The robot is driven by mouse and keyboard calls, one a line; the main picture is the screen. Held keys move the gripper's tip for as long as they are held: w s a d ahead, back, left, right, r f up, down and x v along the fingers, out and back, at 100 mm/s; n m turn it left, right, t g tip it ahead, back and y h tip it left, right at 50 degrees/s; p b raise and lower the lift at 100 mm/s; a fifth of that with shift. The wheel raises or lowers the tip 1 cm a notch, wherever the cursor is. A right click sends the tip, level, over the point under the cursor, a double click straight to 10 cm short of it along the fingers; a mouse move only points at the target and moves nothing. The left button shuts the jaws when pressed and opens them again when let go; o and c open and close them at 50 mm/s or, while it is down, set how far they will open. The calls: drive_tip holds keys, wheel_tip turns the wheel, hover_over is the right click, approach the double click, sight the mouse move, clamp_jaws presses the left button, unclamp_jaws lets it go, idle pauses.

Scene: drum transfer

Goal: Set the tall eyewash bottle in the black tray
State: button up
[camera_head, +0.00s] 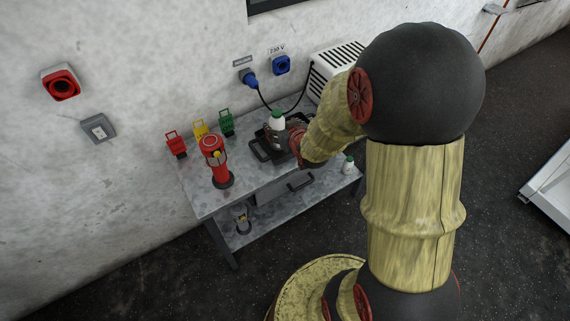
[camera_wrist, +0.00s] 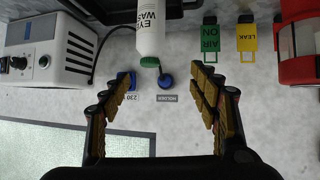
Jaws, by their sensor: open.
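The tall eyewash bottle (camera_head: 277,121), white with a green cap, stands upright at the black tray (camera_head: 256,152) on the grey table. Its base is hidden behind my gripper in the head view, so I cannot tell from there whether it rests on the tray floor. In the wrist view, which is upside down, the bottle (camera_wrist: 151,28) shows its label and cap beyond my fingertips. My gripper (camera_wrist: 162,78) is open, with its fingers spread wide and nothing between them. A dark part of the tray (camera_wrist: 105,10) shows at the top edge behind the bottle.
A red lantern (camera_head: 214,160) stands at the table's left. Red (camera_head: 176,144), yellow (camera_head: 200,129) and green (camera_head: 226,122) tags line the back. A white box (camera_head: 336,68) is at the back right, with a cable nearby. A smaller white bottle (camera_head: 348,165) stands front right.

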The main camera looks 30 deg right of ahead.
drive_tip(key=s+a+r+g, duration=0.3)
drive_tip(key=s+a+r, duration=0.5)
drive_tip(key=s+r, duration=0.3)
drive_tip(key=s+a+r+g, duration=0.1)
drive_tip(key=s+a+r, duration=0.1)
drive_tip(key=s, duration=0.3)
drive_tip(key=s+a+r+g+y, duration=0.1)
drive_tip(key=s+a+r, duration=0.1)
drive_tip(key=s, duration=0.3)
drive_tip(key=s+a+r+n+g+y, duration=0.1)
drive_tip(key=s+a+r, duration=0.1)
drive_tip(key=s, duration=0.4)
drive_tip(key=shift+a+r, duration=0.3)
